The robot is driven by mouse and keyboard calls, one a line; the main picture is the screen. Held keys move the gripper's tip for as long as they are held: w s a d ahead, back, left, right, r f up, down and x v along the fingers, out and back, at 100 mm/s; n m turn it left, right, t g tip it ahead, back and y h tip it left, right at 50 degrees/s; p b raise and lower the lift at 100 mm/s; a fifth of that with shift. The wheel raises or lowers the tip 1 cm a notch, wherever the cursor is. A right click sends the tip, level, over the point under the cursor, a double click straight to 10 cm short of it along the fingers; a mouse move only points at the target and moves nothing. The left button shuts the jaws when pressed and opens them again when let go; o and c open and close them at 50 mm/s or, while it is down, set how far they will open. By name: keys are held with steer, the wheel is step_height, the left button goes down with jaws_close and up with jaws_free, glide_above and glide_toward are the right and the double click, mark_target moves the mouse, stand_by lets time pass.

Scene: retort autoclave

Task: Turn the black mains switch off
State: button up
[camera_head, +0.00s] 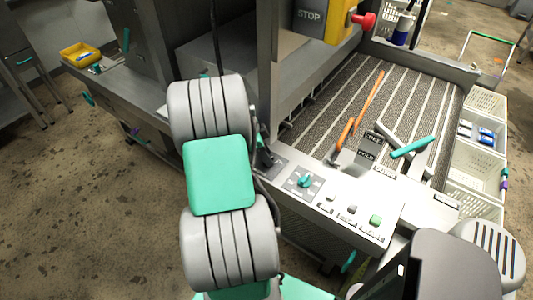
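I cannot pick out a black mains switch for certain. Two pale buttons (331,197) and a green button (375,220) follow to the right. My grey and teal arm stands in front and hides the area left of the panel.
A yellow box with a red knob (364,20) hangs above. White baskets (474,159) line the right. Open floor (90,220) lies left.

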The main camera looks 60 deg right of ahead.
steer(key=shift+s+f, duration=0.1)
steer(key=shift+f, duration=0.15)
steer(key=shift+c, duration=0.5)
jaws_close()
